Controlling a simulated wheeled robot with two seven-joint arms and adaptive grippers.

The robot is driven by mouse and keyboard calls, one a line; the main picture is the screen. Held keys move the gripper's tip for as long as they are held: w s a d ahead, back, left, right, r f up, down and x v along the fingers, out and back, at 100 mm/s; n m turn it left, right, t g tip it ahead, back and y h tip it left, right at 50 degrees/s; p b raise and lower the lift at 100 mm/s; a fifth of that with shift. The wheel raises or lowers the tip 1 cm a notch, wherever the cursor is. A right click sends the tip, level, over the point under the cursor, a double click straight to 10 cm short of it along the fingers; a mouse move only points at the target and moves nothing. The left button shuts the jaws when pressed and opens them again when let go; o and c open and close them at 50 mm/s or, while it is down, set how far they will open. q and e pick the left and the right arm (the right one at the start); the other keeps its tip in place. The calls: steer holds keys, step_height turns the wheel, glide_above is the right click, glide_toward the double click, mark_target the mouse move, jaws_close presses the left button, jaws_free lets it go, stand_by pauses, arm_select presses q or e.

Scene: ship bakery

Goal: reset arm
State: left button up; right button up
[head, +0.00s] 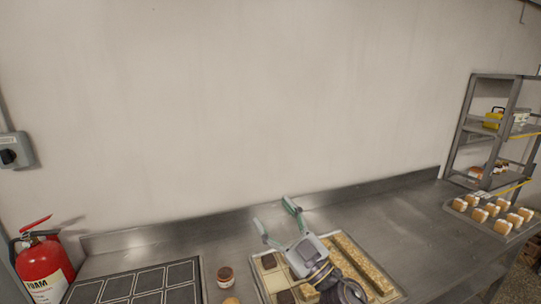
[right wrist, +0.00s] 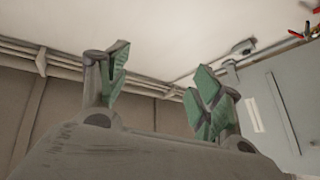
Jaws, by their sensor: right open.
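My right gripper (head: 276,222) is open and empty in the head view. It is above a tray of baked goods (head: 258,278) on the steel counter, and its fingers point up and away toward the wall. In the right wrist view its two green-padded fingers (right wrist: 160,92) stand wide apart with nothing between them. The gripper and arm hide part of the tray. My left gripper does not show.
The steel counter (head: 400,222) is clear right of the tray. A fire extinguisher (head: 44,268) is far left. A bread tray (head: 482,226) and a metal rack (head: 463,125) are at right.

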steer(key=w+d+f+m+t+h, duration=0.3)
steer(key=d+f+m+h, duration=0.4)
steer(key=d+m+h, duration=0.4)
steer(key=s+d+f+m+g+h, duration=0.2)
steer(key=d+f+g+h, duration=0.35)
steer(key=f, duration=0.55)
steer(key=s+d+f+n+g, duration=0.15)
steer(key=s+f+g, duration=0.35)
steer(key=s+f, duration=0.5)
steer(key=s+d+f+g, duration=0.3)
steer(key=s+f+g, duration=0.4)
steer(key=s, duration=0.5)
step_height(320, 180, down, 33)
steer(key=s, duration=0.3)
steer(key=s+d+f, duration=0.2)
steer(key=s+f, duration=0.8)
steer(key=s, duration=0.1)
steer(key=s+d+f+g, duration=0.1)
steer(key=s+d+f, duration=0.1)
steer(key=s+f, duration=0.8)
steer(key=shift+s+f, duration=0.4)
steer(key=shift+s, duration=0.2)
